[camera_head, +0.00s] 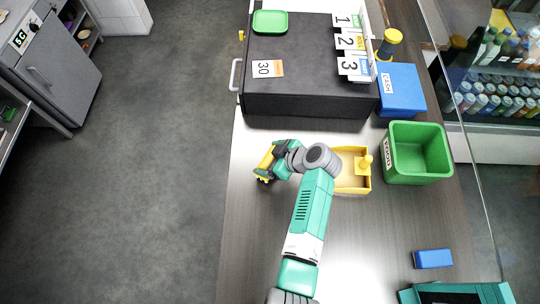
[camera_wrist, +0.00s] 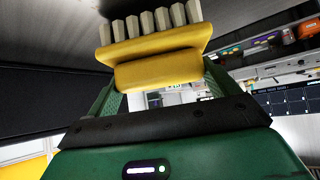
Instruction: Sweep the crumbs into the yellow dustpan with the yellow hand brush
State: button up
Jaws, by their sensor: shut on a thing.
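The yellow hand brush (camera_head: 265,162) is at the left side of the counter, in front of the black box. My gripper (camera_head: 276,163) is shut on it. In the wrist view the yellow brush (camera_wrist: 160,60) sits crosswise between my green fingers, its pale bristles pointing away from my gripper. I cannot tell whether the bristles touch the counter. The yellow dustpan (camera_head: 352,183) lies on the counter to the right of my gripper, with its upright knob handle at its right side. My arm hides part of its left side. I cannot make out any crumbs.
A black box (camera_head: 300,100) with number cards fills the counter behind. A green bin (camera_head: 416,152) and a blue box (camera_head: 402,88) stand right of the dustpan. A clear screen (camera_head: 462,150) runs along the right edge. A blue block (camera_head: 433,259) lies at front right.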

jog(key=shift+f+b, duration=0.6)
jog(key=shift+b, duration=0.05)
dwell(0.6)
jog(key=shift+d, duration=0.2)
jog(key=shift+s+d+b, duration=0.1)
jog(key=shift+d+b, duration=0.65)
jog(key=shift+d, duration=0.75)
jog(key=shift+d+f+b, duration=0.1)
jog(key=shift+d+b, duration=0.6)
jog(key=shift+d, duration=1)
jog(key=shift+d, duration=0.1)
